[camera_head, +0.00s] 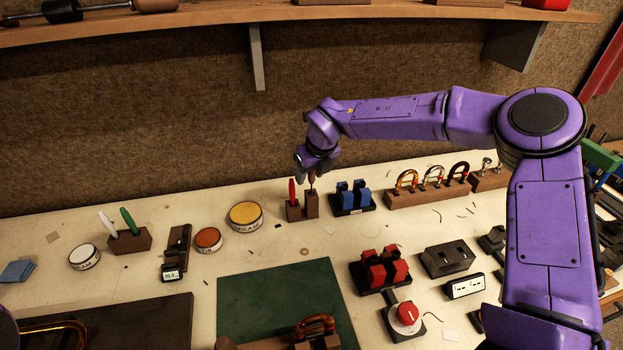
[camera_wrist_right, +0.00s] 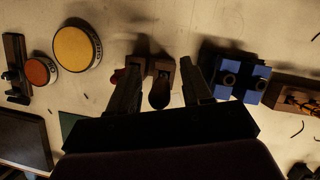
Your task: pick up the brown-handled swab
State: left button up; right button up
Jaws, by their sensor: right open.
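The brown-handled swab (camera_head: 312,184) stands upright in a small dark wooden block (camera_head: 294,213), beside a red-handled one (camera_head: 292,192). My right gripper (camera_head: 313,176) is above the block, over the brown handle, and partly hides its top. In the right wrist view the right gripper (camera_wrist_right: 160,72) is open, with one finger on each side of the brown handle (camera_wrist_right: 159,96). The fingers look apart from the handle. The red handle (camera_wrist_right: 118,76) is just outside the left finger. My left gripper is not in view.
Blue clamps (camera_head: 351,196) stand close to the right of the block, and a yellow-lidded tin (camera_head: 245,214) to its left. Red clamps (camera_head: 380,268) and a green mat (camera_head: 270,290) are nearer. A wooden shelf (camera_head: 220,27) runs across the wall above.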

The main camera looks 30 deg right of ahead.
grip_shut()
notch_tip(320, 180, up, 10)
jog(key=shift+r+b, duration=0.1)
jog(key=shift+b, duration=0.85)
notch_tip(320, 180, up, 6)
jog(key=p, duration=0.5)
